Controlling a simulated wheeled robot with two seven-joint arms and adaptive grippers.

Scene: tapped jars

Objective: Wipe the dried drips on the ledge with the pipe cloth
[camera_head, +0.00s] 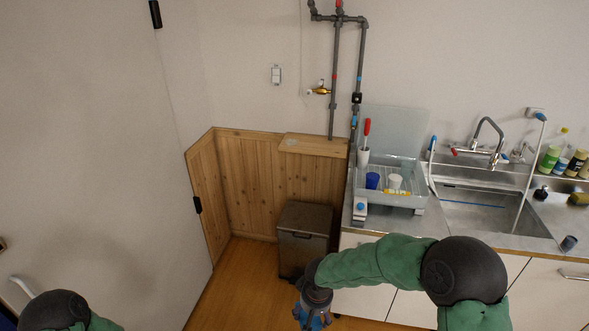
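The wooden ledge (313,146) is a pale shelf on top of the wood panelling, below the grey wall pipes. A few faint pale marks show near its left end; I cannot tell clearly whether they are dried drips. I cannot make out a cloth for certain; a small blue patch (354,121) shows on the right-hand pipe. My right gripper (312,318) hangs low at the bottom edge, in front of the cabinet and well below the ledge. Its fingertips are not clear. My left gripper is out of view; only part of that arm shows at the bottom left.
A brown bin (304,238) stands on the floor below the ledge. Right of the ledge, a steel counter (480,240) holds a dish rack (405,198) with cups, and a sink (490,208). A brass tap (320,91) sticks out from the pipes. Some floor is free left of the bin.

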